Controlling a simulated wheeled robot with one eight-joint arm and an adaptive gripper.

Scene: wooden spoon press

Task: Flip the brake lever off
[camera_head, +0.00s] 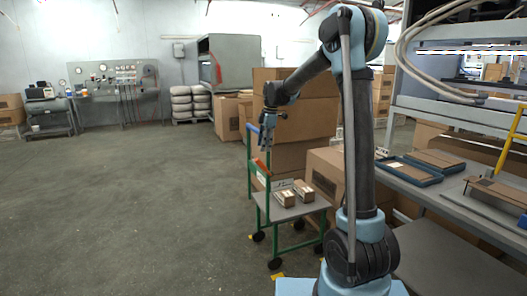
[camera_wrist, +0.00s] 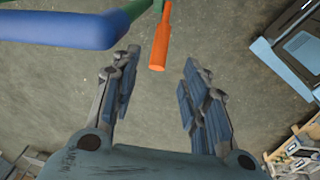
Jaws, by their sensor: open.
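The orange brake lever (camera_wrist: 160,42) shows in the wrist view at the upper middle, just beyond the gap between my fingertips. In the head view the brake lever (camera_head: 261,166) is a small orange piece on the upright of the green cart (camera_head: 251,180). My gripper (camera_wrist: 160,68) is open and empty, with one finger on each side. In the head view my gripper (camera_head: 265,146) points down close above the lever. I cannot tell whether it touches it. The lever's pivot is out of the wrist view.
The cart's blue handle (camera_wrist: 60,28) runs close by my left finger in the wrist view. Two small boxes (camera_head: 294,194) lie on the cart's grey deck. Stacked cartons (camera_head: 300,110) stand behind it. A workbench with blue trays (camera_head: 410,174) is at right. Floor at left is clear.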

